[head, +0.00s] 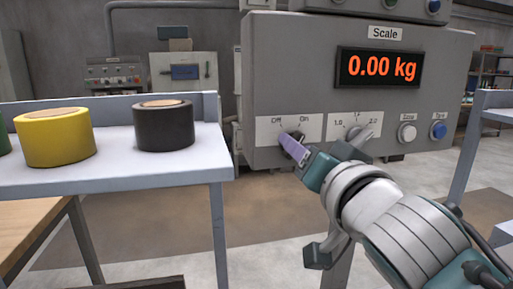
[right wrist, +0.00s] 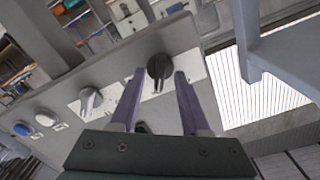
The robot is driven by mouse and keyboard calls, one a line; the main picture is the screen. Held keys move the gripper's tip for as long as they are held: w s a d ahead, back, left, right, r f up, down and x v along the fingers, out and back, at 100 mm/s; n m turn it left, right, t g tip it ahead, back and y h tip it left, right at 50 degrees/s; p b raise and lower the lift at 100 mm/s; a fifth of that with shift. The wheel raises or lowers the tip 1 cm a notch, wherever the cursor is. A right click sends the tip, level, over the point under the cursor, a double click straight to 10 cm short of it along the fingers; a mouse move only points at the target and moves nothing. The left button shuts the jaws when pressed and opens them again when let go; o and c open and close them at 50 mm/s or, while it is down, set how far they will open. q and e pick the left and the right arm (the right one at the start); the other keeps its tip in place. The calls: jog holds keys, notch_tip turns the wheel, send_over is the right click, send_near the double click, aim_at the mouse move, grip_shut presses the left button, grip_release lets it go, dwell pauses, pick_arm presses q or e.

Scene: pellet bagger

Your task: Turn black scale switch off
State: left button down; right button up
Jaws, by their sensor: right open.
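The black scale switch (right wrist: 159,66) is a round knob on a pale plate marked Off and On, low on the left of the grey Scale panel (head: 270,75). In the head view my right gripper mostly covers it, so I cannot tell which mark it points to. My right gripper (head: 291,142) has purple fingers reaching to the panel. In the right wrist view its fingers stand apart, with the knob between their tips; contact is unclear. The display (head: 380,67) above is lit and reads 0.00 kg. My left gripper is out of view.
A grey selector knob (head: 358,132), a white button (head: 407,132) and a blue button (head: 439,130) sit to the right on the panel. A shelf (head: 110,172) with yellow (head: 55,140) and black (head: 163,128) tape rolls stands to the left.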

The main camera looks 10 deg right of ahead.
grip_shut()
dwell(0.4)
